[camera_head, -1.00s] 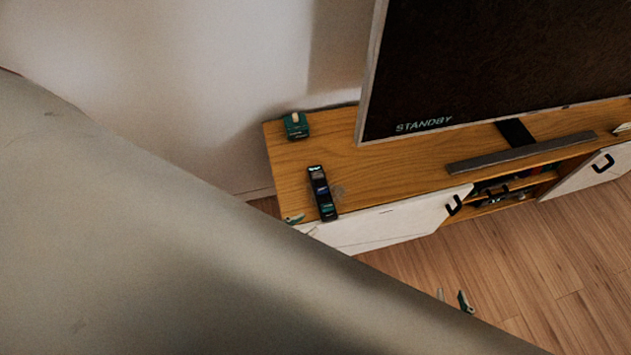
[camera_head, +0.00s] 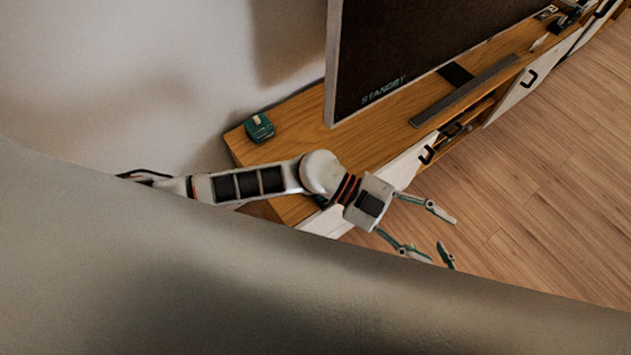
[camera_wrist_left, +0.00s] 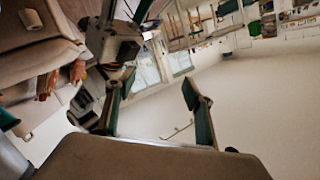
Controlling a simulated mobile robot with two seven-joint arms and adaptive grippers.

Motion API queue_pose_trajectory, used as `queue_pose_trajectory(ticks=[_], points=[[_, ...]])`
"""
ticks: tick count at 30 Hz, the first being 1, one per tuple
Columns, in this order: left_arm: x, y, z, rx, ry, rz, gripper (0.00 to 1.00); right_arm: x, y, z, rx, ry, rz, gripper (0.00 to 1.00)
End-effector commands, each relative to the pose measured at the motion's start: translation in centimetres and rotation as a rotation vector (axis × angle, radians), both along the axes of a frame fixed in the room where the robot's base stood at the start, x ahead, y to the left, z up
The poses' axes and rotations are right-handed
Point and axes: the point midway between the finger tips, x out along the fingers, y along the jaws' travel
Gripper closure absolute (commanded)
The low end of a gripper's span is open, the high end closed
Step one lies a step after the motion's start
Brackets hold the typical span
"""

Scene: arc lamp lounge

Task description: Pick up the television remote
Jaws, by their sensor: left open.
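The television remote is almost wholly hidden in the head view behind my left arm; a small dark bit just below the arm, near the cabinet's front edge, may be its end. My left gripper (camera_head: 440,240) is open and empty, in front of the cabinet and over the floor side, past the remote's place. In the left wrist view its two green fingers (camera_wrist_left: 155,102) stand apart with nothing between them, and no remote shows. A separate fingertip (camera_head: 446,256) beside it, seemingly of my right gripper, sticks out from behind a large grey shape that hides the rest.
The wooden TV cabinet (camera_head: 298,107) carries a green box (camera_head: 259,127) at its left end, a television (camera_head: 425,45) reading STANDBY and a grey soundbar (camera_head: 463,92). White doors (camera_head: 515,98) with black handles face the wooden floor (camera_head: 530,180), which is clear at right.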

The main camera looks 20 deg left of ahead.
Motion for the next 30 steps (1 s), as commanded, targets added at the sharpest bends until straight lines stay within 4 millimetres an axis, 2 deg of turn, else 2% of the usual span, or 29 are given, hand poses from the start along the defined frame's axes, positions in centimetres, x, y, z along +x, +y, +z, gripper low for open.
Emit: queue_pose_trajectory(ticks=[2, 4, 7, 9, 12, 15, 18, 20, 30], points=[[0.1, 2.4, -3.8, 0.208, -0.046, -0.106, 0.47, 0.1, 0.0, 0.4, -0.001, -0.002, 0.0, 0.6], [1.2, 5.8, -7.4, 0.415, -0.075, -0.161, 0.47, 0.1, -0.1, 0.6, -0.001, -0.004, -0.001, 0.6], [4.4, 12.0, -11.5, 0.715, -0.113, -0.174, 0.47, 0.2, -0.1, 0.9, -0.002, -0.005, -0.001, 0.6], [7.4, 16.7, -13.1, 0.905, -0.137, -0.142, 0.47, 0.2, -0.2, 1.0, -0.003, -0.006, 0.0, 0.6], [11.5, 22.6, -14.0, 1.124, -0.169, -0.067, 0.47, 0.3, -0.2, 1.2, -0.004, -0.008, 0.0, 0.6], [14.4, 26.7, -13.8, 1.263, -0.192, 0.001, 0.47, 0.3, -0.2, 1.3, -0.004, -0.008, 0.0, 0.6], [15.9, 28.8, -13.7, 1.335, -0.203, 0.044, 0.47, 0.3, -0.2, 1.3, -0.004, -0.009, 0.0, 0.6], [16.2, 29.4, -13.9, 1.352, -0.204, 0.057, 0.47, 0.3, -0.2, 1.3, -0.004, -0.009, 0.0, 0.6], [16.2, 29.2, -17.4, 1.355, -0.205, 0.058, 0.47, 0.2, -0.2, 0.8, -0.003, -0.005, 0.0, 0.6]])
